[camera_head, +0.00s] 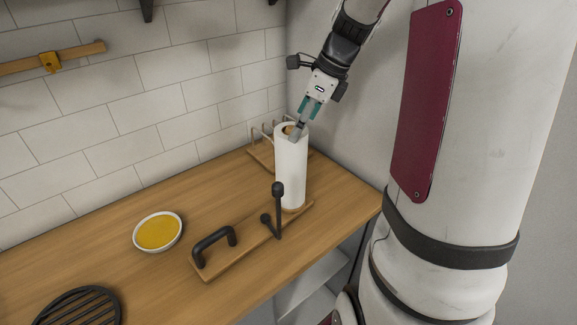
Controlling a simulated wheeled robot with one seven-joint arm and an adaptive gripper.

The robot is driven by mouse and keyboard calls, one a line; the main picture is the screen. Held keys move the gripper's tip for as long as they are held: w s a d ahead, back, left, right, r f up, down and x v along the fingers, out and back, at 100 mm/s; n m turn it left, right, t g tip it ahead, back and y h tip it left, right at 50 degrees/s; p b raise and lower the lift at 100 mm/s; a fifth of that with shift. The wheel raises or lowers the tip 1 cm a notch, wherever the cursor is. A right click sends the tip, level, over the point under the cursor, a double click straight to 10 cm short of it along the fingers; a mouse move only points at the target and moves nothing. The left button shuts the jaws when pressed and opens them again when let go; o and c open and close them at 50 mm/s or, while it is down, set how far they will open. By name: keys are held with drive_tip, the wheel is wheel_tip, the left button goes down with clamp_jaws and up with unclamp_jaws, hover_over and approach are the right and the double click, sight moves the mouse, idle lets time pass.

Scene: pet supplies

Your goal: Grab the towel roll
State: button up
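The white towel roll (290,172) stands upright near the right end of the wooden counter, close to the wall corner. A light wooden piece shows at its top and another under its foot. My gripper (297,131) comes down from above, pointing at the roll's top end. Its teal fingers are close together, and the grey fingertips overlap the top rim of the roll in this view. I cannot tell whether they touch or hold the roll, or how far apart the tips are.
A wooden board (212,270) with a black handle and black upright post lies just in front of the roll. A wire rack (262,157) stands behind it. A bowl with yellow contents (157,232) and a black grate (78,306) are left. Tiled wall behind.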

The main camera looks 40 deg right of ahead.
sight(290, 158)
drive_tip(key=x, duration=0.6)
drive_tip(key=shift+s+a+p, duration=0.15)
drive_tip(key=shift+a+p, duration=0.2)
drive_tip(key=c, duration=1.7)
drive_tip(key=shift+r, duration=0.1)
